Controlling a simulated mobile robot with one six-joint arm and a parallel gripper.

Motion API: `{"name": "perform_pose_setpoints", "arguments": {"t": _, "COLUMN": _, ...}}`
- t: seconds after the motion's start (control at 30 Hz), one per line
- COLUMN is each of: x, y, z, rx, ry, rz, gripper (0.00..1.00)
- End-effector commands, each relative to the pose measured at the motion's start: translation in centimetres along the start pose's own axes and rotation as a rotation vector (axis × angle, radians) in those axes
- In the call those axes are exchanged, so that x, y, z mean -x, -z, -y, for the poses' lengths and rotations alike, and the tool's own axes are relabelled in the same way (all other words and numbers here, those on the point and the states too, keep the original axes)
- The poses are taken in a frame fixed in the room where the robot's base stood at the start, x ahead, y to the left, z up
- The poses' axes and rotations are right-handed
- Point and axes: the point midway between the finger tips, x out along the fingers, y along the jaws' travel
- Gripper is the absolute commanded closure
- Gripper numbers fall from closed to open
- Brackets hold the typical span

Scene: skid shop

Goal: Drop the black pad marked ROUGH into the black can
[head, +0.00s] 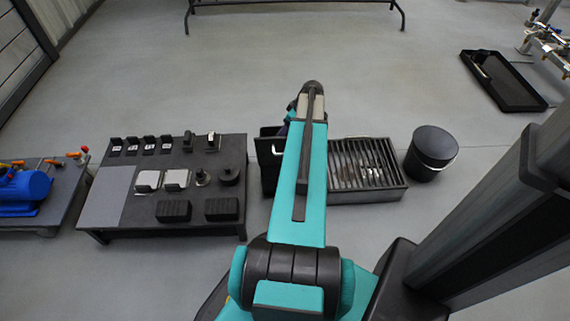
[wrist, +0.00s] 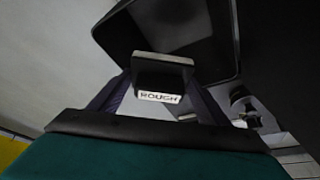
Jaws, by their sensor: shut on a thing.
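My gripper (wrist: 160,88) is shut on the black pad marked ROUGH (wrist: 163,68) in the wrist view. The pad's white label faces the camera, and a finger shows on each side of it. In the head view my arm reaches straight ahead and its links hide the gripper and pad. The black can (head: 434,146) stands on the floor at the right of the grate in the head view, with a dark round top and a pale handle. I cannot tell from here whether its top is open. The held pad appears apart from the can.
A dark box-like surface (wrist: 215,40) lies behind the pad in the wrist view. A slatted grate (head: 365,165) stands left of the can, with a black box (head: 268,165) beyond my arm. A dark table (head: 135,215) holds several blocks and pads. A black tray (head: 505,85) lies far right.

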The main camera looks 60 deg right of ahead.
Motion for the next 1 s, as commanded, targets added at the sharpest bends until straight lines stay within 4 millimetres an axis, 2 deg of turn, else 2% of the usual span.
{"name": "perform_pose_setpoints", "arguments": {"t": 0.07, "x": 0.0, "y": 0.0, "z": 0.0, "rx": 0.0, "ry": 0.0, "rz": 0.0, "gripper": 0.51}}
{"name": "perform_pose_setpoints", "arguments": {"t": 0.1, "x": 0.0, "y": 0.0, "z": 0.0, "rx": 0.0, "ry": 0.0, "rz": 0.0, "gripper": 0.27}}
{"name": "perform_pose_setpoints", "arguments": {"t": 0.2, "x": 0.0, "y": 0.0, "z": 0.0, "rx": 0.0, "ry": 0.0, "rz": 0.0, "gripper": 0.1}}
{"name": "perform_pose_setpoints", "arguments": {"t": 0.23, "x": 0.0, "y": 0.0, "z": 0.0, "rx": 0.0, "ry": 0.0, "rz": 0.0, "gripper": 0.08}}
{"name": "perform_pose_setpoints", "arguments": {"t": 0.67, "x": 0.6, "y": 0.0, "z": 0.0, "rx": 0.0, "ry": -0.001, "rz": 0.0, "gripper": 0.08}}
{"name": "perform_pose_setpoints", "arguments": {"t": 0.87, "x": 2.5, "y": 0.0, "z": 0.0, "rx": -0.001, "ry": -0.001, "rz": 0.0, "gripper": 0.08}}
{"name": "perform_pose_setpoints", "arguments": {"t": 1.0, "x": 4.7, "y": 0.0, "z": 0.0, "rx": -0.001, "ry": -0.003, "rz": -0.001, "gripper": 0.08}}
